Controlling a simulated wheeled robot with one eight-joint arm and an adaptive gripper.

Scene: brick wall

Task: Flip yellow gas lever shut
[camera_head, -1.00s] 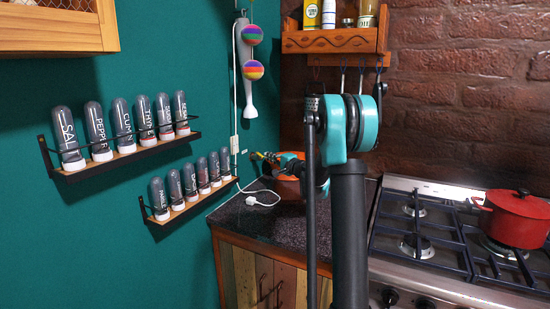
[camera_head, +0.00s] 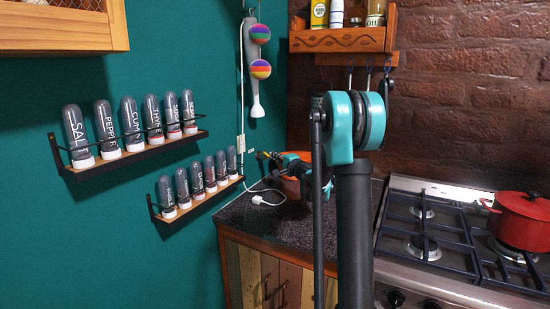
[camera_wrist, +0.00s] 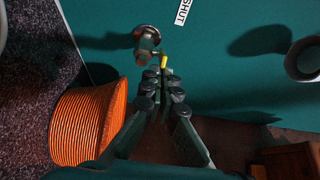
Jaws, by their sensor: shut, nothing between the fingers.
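The yellow gas lever (camera_wrist: 163,61) shows in the wrist view as a small yellow tip beside a grey-green metal valve (camera_wrist: 147,41) on the teal wall. A white label reading SHUT (camera_wrist: 181,12) is on the wall above it and to the right. My gripper (camera_wrist: 160,74) is shut and empty, its fingertips just short of the yellow lever in the picture. I cannot tell whether they touch it. In the head view my gripper (camera_head: 276,158) reaches toward the wall by the orange pot, small and partly hidden by my arm.
The ribbed orange pot (camera_wrist: 88,126) stands close to the left of my gripper on the dark counter (camera_head: 260,222). Spice racks (camera_head: 140,152) are on the left wall; a stove with a red pot (camera_head: 521,219) stands right.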

